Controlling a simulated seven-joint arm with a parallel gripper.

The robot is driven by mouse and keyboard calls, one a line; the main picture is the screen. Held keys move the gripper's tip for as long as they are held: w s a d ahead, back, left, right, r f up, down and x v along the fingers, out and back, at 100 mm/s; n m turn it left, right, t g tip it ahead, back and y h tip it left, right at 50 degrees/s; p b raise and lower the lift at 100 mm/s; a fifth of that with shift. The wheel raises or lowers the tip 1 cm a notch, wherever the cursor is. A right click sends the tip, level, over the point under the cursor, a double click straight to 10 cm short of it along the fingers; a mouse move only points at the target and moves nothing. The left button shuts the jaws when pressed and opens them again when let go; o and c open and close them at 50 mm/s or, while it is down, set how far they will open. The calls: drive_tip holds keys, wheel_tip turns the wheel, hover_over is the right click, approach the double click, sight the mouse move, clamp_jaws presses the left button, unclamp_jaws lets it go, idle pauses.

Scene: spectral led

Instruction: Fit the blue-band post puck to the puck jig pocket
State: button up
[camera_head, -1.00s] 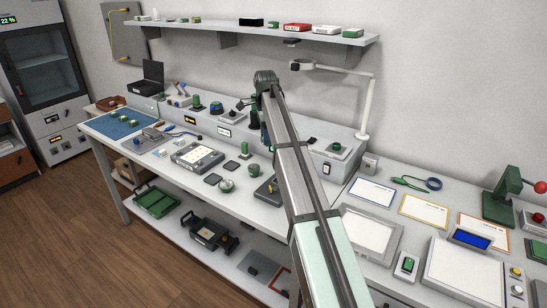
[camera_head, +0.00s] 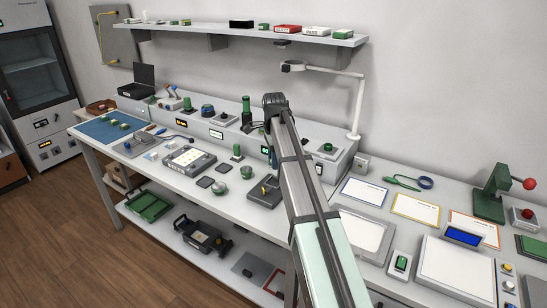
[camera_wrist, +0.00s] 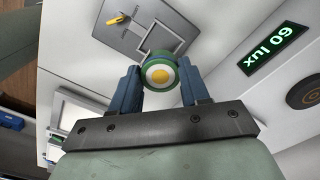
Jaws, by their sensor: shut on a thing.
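My gripper (camera_wrist: 160,82) is shut on a round puck (camera_wrist: 160,72), seen end-on with a yellow centre, a white ring, a green rim and some blue at its edge. The puck is held between the two blue fingers. Beyond it in the wrist view is a grey plate (camera_wrist: 128,38) with a yellow lever and a square outlined recess, which looks like the puck jig. The puck overlaps the recess's near edge in the picture; the gap cannot be judged. In the head view a dark grey jig-like block (camera_head: 262,190) sits left of my arm.
A green-lit display (camera_wrist: 270,52) is on the raised console, right of the puck in the wrist view. In the head view, a green-based post (camera_head: 237,152), a round green-and-white piece (camera_head: 246,172) and a dark pad (camera_head: 219,187) stand left of the block. A lamp arm (camera_head: 357,90) rises behind.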

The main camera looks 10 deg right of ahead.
drive_tip(key=shift+f, duration=2.65)
drive_tip(key=shift+f, duration=0.65)
drive_tip(key=shift+f, duration=0.5)
drive_tip(key=o, duration=1.1)
drive_tip(key=shift+o, duration=0.2)
wheel_tip(320, 180, up, 14)
drive_tip(key=shift+f, duration=0.1)
